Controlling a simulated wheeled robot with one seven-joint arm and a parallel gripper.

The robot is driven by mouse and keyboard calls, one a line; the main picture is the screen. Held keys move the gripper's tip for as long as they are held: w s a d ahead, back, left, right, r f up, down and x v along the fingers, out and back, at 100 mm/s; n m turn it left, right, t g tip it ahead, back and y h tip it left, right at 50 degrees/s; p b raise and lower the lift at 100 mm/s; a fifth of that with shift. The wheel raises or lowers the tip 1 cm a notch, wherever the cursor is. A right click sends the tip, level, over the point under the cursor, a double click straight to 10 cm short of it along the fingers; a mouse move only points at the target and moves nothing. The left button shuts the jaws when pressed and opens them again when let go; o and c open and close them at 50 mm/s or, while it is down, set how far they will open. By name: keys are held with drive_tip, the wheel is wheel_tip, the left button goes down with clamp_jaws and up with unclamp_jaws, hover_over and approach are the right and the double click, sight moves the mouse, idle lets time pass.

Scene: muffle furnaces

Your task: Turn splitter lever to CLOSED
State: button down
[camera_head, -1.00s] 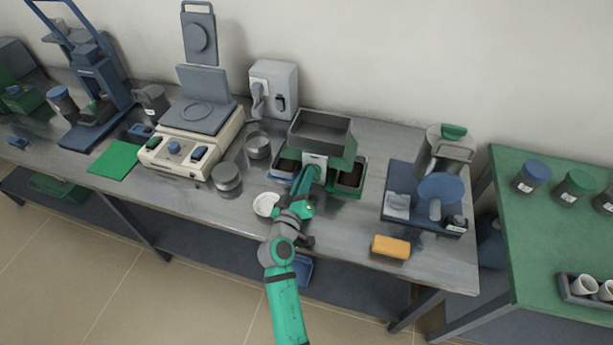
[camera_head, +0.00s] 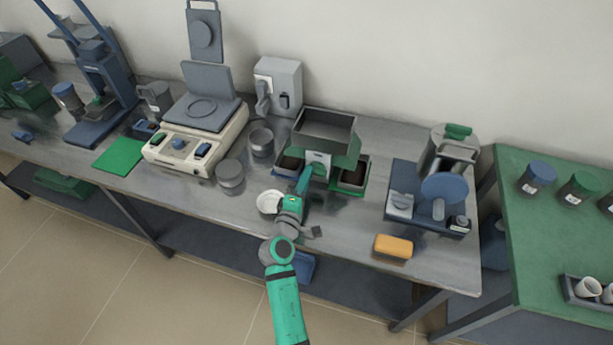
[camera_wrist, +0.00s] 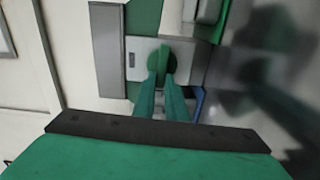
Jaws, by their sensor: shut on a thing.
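The splitter (camera_head: 326,132) stands at the back of the metal bench, a grey open hopper over a green body. Its light front plate (camera_head: 317,162) faces my arm. In the wrist view the green lever (camera_wrist: 162,64) sits on the pale plate (camera_wrist: 136,62). My gripper (camera_wrist: 166,82) reaches the lever, and its two green fingers are shut on it. In the head view my gripper (camera_head: 303,182) is in front of the plate, and the lever is hidden. I cannot read any lever marking.
Dark-filled pans (camera_head: 352,176) sit at both sides of the splitter's base. A white dish (camera_head: 269,202) lies just left of my arm. A grey tin (camera_head: 230,175) and balance (camera_head: 195,140) stand further left. An orange block (camera_head: 393,246) and blue device (camera_head: 430,200) are to the right.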

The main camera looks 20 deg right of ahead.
drive_tip(key=shift+a+f+n, duration=0.1)
drive_tip(key=shift+f+n, duration=0.05)
drive_tip(key=shift+n, duration=0.25)
drive_tip(key=c, duration=1.8)
unclamp_jaws()
drive_tip(key=v, duration=1)
drive_tip(key=shift+s+a, duration=0.2)
drive_tip(key=shift+s, duration=0.2)
